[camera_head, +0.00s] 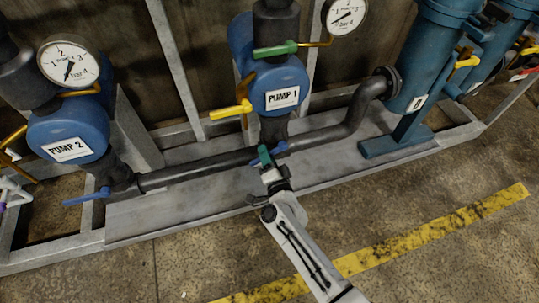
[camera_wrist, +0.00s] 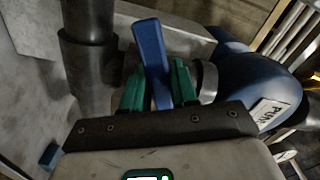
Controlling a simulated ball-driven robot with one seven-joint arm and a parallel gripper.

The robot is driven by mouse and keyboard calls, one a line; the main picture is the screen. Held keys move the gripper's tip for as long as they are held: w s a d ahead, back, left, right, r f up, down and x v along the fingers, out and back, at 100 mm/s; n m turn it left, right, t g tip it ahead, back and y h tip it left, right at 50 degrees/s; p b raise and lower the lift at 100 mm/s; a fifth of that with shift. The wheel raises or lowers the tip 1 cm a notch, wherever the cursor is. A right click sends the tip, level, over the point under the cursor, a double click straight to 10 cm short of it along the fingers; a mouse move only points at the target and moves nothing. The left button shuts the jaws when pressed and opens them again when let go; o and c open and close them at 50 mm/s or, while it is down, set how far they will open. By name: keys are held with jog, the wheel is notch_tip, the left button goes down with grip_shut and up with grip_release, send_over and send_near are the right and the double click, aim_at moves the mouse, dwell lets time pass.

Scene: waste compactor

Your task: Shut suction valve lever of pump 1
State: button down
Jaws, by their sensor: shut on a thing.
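The blue suction valve lever of pump 1 (camera_head: 283,148) sits on the dark pipe below the blue pump 1 (camera_head: 262,75). My gripper (camera_head: 265,157) reaches it from the front. In the wrist view the blue lever (camera_wrist: 150,45) stands between the green fingers of my gripper (camera_wrist: 157,82), which are shut on it. The lever's far end sticks out beyond the fingers. The valve body is mostly hidden by the gripper in the head view.
Pump 2 (camera_head: 70,130) stands at left with its own blue lever (camera_head: 86,197). A yellow lever (camera_head: 232,110) and a green lever (camera_head: 275,49) are near pump 1. A dark pipe (camera_head: 200,168) runs along the grey skid. The floor in front is open.

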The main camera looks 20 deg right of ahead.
jog(key=shift+a+r+m+p, duration=0.1)
jog(key=shift+r+m+p, duration=0.1)
jog(key=shift+r+m, duration=0.45)
jog(key=shift+a+r+m+p, duration=0.1)
jog(key=shift+r+m+p, duration=0.15)
jog(key=shift+m, duration=0.75)
jog(key=shift+a+r+m+p, duration=0.1)
jog(key=shift+r+m+p, duration=0.1)
jog(key=shift+r+m, duration=0.45)
jog(key=shift+f+m, duration=0.2)
jog(key=shift+m, duration=0.1)
jog(key=c, duration=1)
grip_release()
jog(key=shift+o, duration=0.2)
jog(key=s+p, duration=0.2)
jog(key=s, duration=0.8)
jog(key=shift+s, duration=0.4)
